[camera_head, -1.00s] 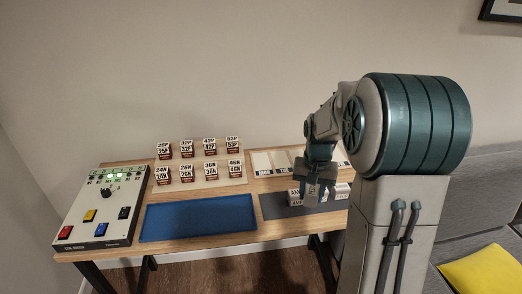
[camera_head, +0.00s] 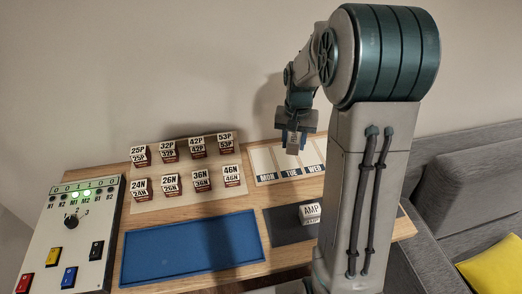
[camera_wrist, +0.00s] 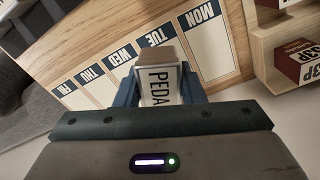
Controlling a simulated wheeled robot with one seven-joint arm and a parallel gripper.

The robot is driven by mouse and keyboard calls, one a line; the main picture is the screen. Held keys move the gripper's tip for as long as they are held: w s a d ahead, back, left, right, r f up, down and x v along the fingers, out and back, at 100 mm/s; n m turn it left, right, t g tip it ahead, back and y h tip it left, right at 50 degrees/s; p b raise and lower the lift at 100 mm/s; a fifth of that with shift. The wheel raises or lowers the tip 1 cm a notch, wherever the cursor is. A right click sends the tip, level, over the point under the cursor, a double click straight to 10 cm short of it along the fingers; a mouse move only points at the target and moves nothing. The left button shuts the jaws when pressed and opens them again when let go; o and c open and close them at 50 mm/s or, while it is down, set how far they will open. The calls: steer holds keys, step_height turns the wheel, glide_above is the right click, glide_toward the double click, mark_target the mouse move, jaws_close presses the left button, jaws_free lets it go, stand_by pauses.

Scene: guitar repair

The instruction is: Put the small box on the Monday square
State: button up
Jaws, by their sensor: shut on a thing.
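My gripper (camera_head: 293,143) is shut on a small white and brown box (camera_wrist: 160,82) and holds it up in the air. The box's label reads "PEDA" in the wrist view, and the rest is hidden by the gripper. The weekday board (camera_head: 274,178) lies on the table below and a little left of my gripper in the head view. Its Monday square (camera_head: 262,161) is the leftmost and looks empty. In the wrist view the Monday square (camera_wrist: 206,45) is above and right of the held box, which covers part of the board near Tuesday.
A small "AMP" box (camera_head: 311,213) stands on the dark mat (camera_head: 287,229) at the front right. Several labelled boxes stand on a stepped wooden rack (camera_head: 212,186) left of the board. A blue tray (camera_head: 190,250) and a button panel (camera_head: 70,240) are further left.

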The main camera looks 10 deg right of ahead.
steer(key=p, duration=0.1)
glide_above(262, 160)
step_height(262, 160, down, 6)
steer(key=shift+f, duration=0.1)
steer(key=shift+f+p, duration=0.5)
steer(key=shift+f, duration=1.45)
steer(key=shift+f, duration=0.15)
steer(key=o, duration=1)
